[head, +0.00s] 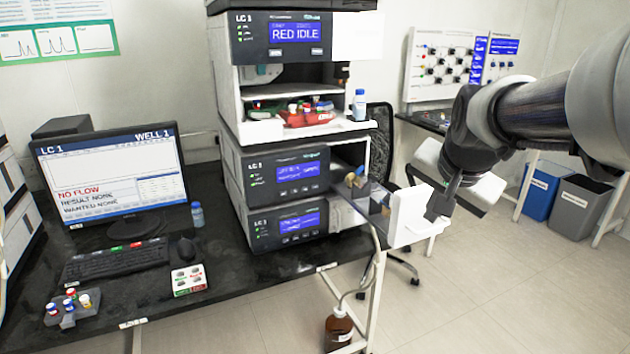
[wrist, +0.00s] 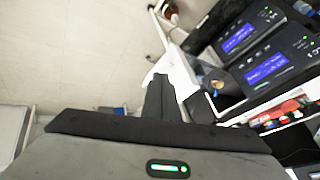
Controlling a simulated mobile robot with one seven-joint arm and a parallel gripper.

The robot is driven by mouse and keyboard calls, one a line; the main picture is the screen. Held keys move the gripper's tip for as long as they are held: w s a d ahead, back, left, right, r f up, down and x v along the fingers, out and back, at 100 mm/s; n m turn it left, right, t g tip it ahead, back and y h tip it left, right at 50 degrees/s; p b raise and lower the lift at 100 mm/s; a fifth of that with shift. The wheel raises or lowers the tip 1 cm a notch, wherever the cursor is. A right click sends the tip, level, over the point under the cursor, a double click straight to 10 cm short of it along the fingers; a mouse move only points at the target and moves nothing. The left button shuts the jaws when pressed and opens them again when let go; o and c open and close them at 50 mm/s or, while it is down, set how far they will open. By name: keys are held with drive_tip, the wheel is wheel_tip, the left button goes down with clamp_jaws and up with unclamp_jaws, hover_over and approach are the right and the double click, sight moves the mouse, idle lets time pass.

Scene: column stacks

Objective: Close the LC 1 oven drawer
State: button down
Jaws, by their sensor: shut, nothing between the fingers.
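The LC 1 oven drawer (head: 405,217) stands pulled out to the right from the middle module of the LC 1 stack (head: 288,172) in the head view. It has a white front and clear sides, with small brass and blue parts inside. My gripper (head: 436,208) is shut and empty, at the outer side of the drawer's white front, close to it or touching; I cannot tell which. In the wrist view my dark fingers (wrist: 158,92) point at the white drawer front (wrist: 179,72), and the open drawer lies beyond them.
An open tray (head: 262,130) with red racks and vials sits above the drawer. A brown bottle (head: 338,330) hangs low by the bench leg. A monitor (head: 110,175) and keyboard (head: 115,262) stand on the bench at left.

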drive_tip(key=w+d+m, duration=0.3)
drive_tip(key=w+d, duration=0.2)
drive_tip(key=d, duration=0.1)
drive_tip(key=b, duration=0.1)
approach(437, 221)
drive_tip(key=shift+h, duration=0.4)
drive_tip(key=x, duration=0.4)
drive_tip(key=shift+a+f, duration=0.15)
drive_tip(key=shift+a, duration=0.25)
